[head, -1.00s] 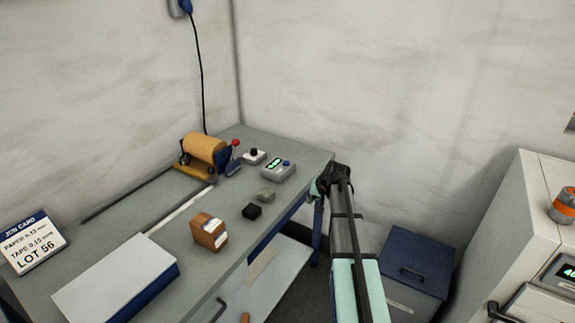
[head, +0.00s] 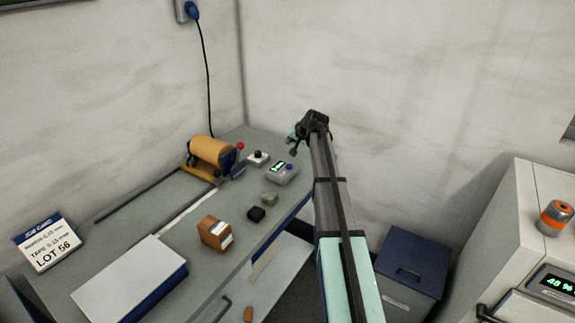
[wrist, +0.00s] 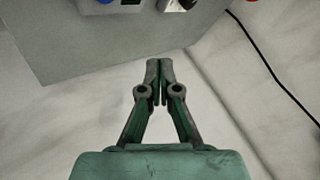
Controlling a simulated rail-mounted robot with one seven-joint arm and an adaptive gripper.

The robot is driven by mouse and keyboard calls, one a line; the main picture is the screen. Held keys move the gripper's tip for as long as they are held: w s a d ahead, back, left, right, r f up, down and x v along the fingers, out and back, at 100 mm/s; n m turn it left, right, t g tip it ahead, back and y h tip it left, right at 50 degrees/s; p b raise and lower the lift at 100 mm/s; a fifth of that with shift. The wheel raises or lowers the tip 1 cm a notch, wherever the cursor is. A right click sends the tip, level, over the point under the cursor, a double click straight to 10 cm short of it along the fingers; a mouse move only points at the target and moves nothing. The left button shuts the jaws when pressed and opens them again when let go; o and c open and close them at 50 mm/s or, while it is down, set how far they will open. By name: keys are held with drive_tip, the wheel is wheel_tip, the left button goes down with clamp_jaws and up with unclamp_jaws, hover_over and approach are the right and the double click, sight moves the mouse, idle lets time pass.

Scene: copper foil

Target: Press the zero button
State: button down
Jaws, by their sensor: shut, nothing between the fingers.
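A small grey device (head: 280,175) with a green-lit display stands near the back right of the bench, with a blue button (head: 289,167) on top. I cannot read a label on the button. In the wrist view, the blue button (wrist: 105,2) is cut off at the top edge, with part of the device (wrist: 95,9) below it. My gripper (wrist: 157,62) is shut and empty, its fingertips together. In the head view, my gripper (head: 294,149) is raised over the bench's back right end, apart from the device.
A white box with a black knob (head: 258,158) sits beside the device, near a tape roll (head: 208,150) and a red-balled lever (head: 240,146). Grey (head: 269,198) and black (head: 256,214) blocks and an orange-brown box (head: 213,234) stand in front. A wall borders the bench.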

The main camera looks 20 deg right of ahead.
sight(290, 166)
drive_tip(key=shift+f, duration=0.15)
drive_tip(key=shift+f+b, duration=1.95)
drive_tip(key=shift+f, duration=2.35)
drive_tip(key=shift+f, duration=0.15)
drive_tip(key=shift+f+b, duration=0.3)
drive_tip(key=shift+b, duration=0.05)
drive_tip(key=shift+f+b, duration=0.3)
drive_tip(key=shift+f, duration=0.2)
drive_tip(key=shift+r, duration=0.15)
drive_tip(key=shift+r+p, duration=0.3)
drive_tip(key=shift+r, duration=0.5)
